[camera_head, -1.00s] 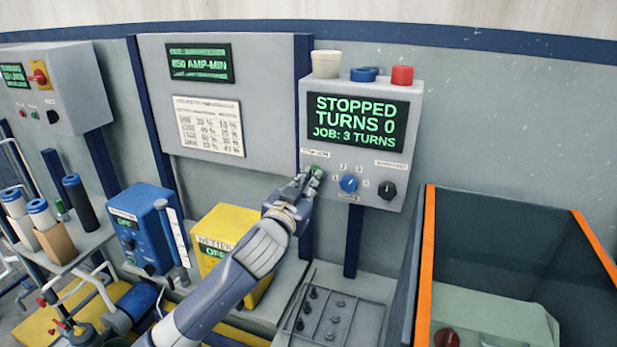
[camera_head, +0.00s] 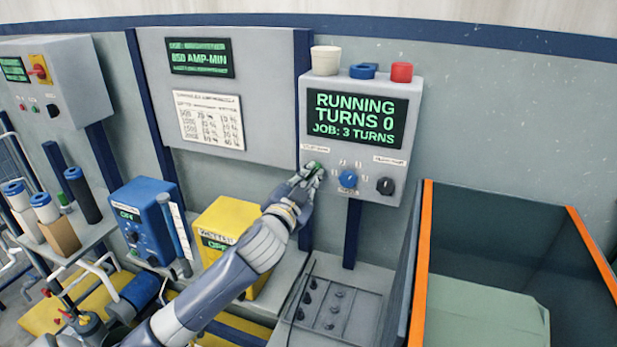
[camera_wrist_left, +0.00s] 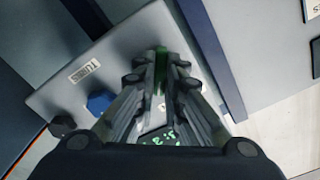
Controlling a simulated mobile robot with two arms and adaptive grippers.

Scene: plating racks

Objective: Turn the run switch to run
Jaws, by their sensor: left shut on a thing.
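The grey control box (camera_head: 340,187) on the wall carries a screen (camera_head: 355,118) reading "RUNNING TURNS 0, JOB: 3 TURNS". A small green switch (camera_head: 314,165) sits at the lower left of its front, mostly hidden by my fingers. My left gripper (camera_head: 311,172) is shut on the green switch. In the left wrist view green shows between the fingertips (camera_wrist_left: 160,66); the switch's exact angle cannot be told. My right gripper is not in view.
A blue knob (camera_head: 348,179) and a black knob (camera_head: 385,186) are right of the switch. Cups and caps stand on the box. An orange-edged tank (camera_head: 421,260) is at the lower right. Blue (camera_head: 143,205) and yellow (camera_head: 229,216) units are below left.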

